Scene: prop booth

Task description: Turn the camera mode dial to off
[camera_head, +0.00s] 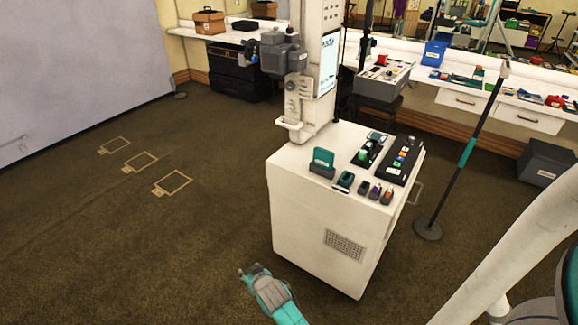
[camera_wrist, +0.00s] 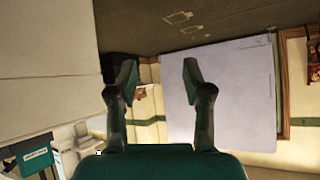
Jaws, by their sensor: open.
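A grey camera (camera_head: 279,52) is mounted on the left side of the white column of a white cart. I cannot make out a mode dial on it; the details are too small. A small round knob-like part (camera_head: 291,86) shows on the column below the camera. My gripper (camera_head: 250,270) is low in front of the cart's left side, over the carpet, well below and apart from the camera. In the wrist view my gripper (camera_wrist: 158,75) has its two fingers spread wide with nothing between them. The camera is not recognisable in the wrist view.
The white cart (camera_head: 300,220) carries a teal holder (camera_head: 322,160), a black control panel (camera_head: 399,158) and several small items. A pole stand (camera_head: 428,230) is to its right. A cluttered counter (camera_head: 522,105) lines the back. The carpet left of the cart is clear.

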